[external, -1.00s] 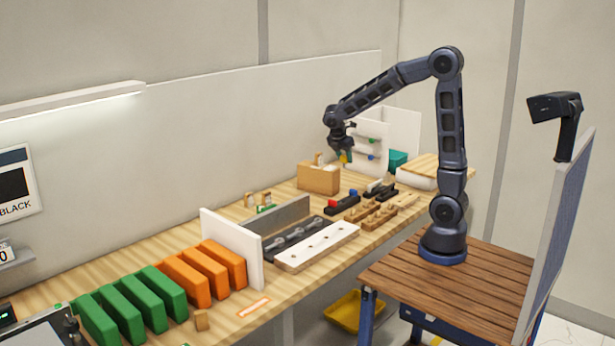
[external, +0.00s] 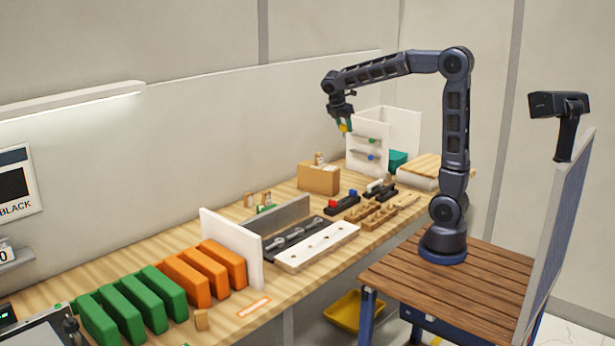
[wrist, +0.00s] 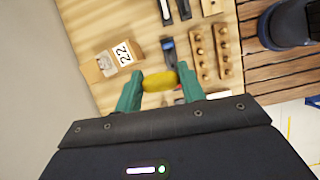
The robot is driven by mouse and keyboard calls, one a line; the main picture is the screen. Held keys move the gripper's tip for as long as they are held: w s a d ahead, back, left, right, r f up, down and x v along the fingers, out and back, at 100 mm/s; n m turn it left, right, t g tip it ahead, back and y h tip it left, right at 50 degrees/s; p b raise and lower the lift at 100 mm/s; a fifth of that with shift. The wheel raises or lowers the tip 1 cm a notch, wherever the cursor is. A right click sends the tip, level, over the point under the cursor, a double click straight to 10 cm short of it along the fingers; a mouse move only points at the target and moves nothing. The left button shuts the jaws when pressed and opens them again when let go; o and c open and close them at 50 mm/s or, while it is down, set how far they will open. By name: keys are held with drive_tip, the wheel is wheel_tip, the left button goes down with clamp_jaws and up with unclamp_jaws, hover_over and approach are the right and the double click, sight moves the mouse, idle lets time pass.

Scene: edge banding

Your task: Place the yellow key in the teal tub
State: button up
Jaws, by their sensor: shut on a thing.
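My gripper (external: 344,122) is shut on the yellow key (wrist: 159,81). Its two green fingers hold the key's yellow head between their tips in the wrist view; the rest of the key is hard to make out. In the external view the gripper hangs in the air above the bench, just left of the white rack. The tub is not recognisable in the wrist view.
The white rack (external: 362,149) stands between gripper and tub, with a green-headed key (external: 372,140) and a blue-headed key (external: 371,157) on it. A wooden box (external: 318,179) marked 22 in the wrist view stands left of it. Boards (external: 418,168) lie right of the tub.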

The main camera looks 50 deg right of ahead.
drive_tip(key=w+d+r+m+g+y, duration=0.1)
drive_tip(key=w+d+m, duration=0.4)
drive_tip(key=d, duration=0.8)
drive_tip(key=w+d+r+m+g, duration=0.1)
drive_tip(key=w+d+m+g, duration=0.1)
drive_tip(key=w+d, duration=0.85)
drive_tip(key=s+d+f+m+y, duration=0.1)
drive_tip(key=s+d+f+m, duration=0.15)
drive_tip(key=d, duration=1.25)
drive_tip(key=s+d+f+m+y, duration=0.15)
drive_tip(key=d+m, duration=0.25)
drive_tip(key=d, duration=1.1)
drive_tip(key=shift+n+g+h, duration=0.35)
drive_tip(key=shift+g+h, duration=0.05)
drive_tip(key=shift+h, duration=0.05)
drive_tip(key=f, duration=2.9)
drive_tip(key=shift+s+f, duration=0.2)
drive_tip(key=shift+s, duration=0.15)
drive_tip(key=shift+f, duration=0.15)
drive_tip(key=o, duration=1)
drive_tip(key=shift+c, duration=0.2)
